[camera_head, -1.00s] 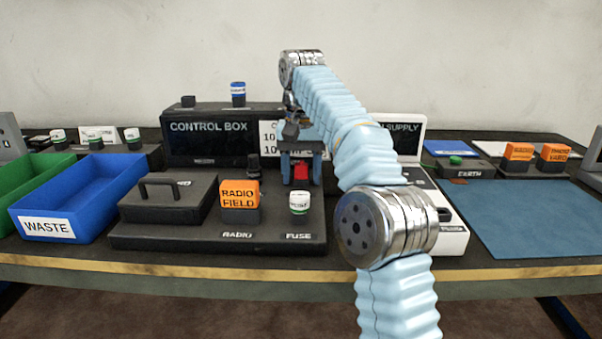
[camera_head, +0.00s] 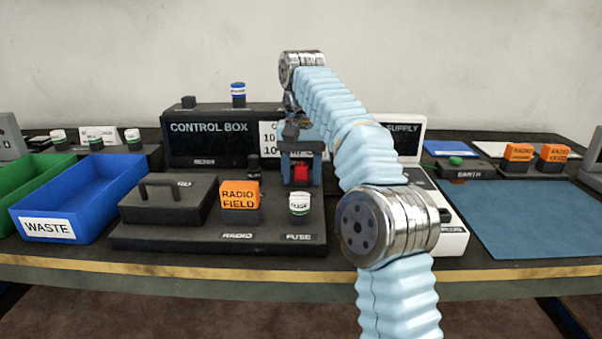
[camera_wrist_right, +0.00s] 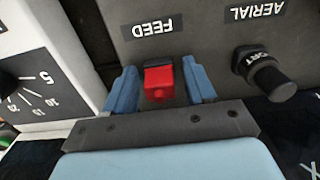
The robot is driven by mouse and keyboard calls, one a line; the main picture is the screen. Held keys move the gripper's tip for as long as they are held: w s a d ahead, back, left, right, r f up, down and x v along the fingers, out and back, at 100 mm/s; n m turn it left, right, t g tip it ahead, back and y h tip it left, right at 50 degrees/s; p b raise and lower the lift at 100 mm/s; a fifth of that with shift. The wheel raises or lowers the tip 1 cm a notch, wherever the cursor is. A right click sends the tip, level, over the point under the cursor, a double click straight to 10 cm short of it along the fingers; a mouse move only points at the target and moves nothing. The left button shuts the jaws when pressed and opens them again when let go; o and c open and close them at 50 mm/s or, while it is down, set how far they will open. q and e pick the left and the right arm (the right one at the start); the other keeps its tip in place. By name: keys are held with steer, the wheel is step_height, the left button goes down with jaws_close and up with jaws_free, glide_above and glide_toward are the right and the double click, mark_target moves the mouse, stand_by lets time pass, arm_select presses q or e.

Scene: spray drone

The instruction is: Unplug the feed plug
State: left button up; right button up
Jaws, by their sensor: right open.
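In the right wrist view the fingers (camera_wrist_right: 160,86) stand to the left and right of the plug, with a small gap on each side. Whether the plug is seated in its socket is hidden. My left gripper is not in view.
A black AERIAL knob (camera_wrist_right: 272,78) stands close beside the right finger in the wrist view. The orange RADIO FIELD block (camera_head: 240,195) and white-green fuse (camera_head: 299,203) stand in front. The white supply unit (camera_head: 453,240) is at right. A blue WASTE bin (camera_head: 100,196) stands at left.

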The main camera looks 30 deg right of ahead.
steer(key=shift+c, duration=0.4)
jaws_close()
steer(key=o, duration=0.6)
jaws_free()
steer(key=shift+o, duration=0.2)
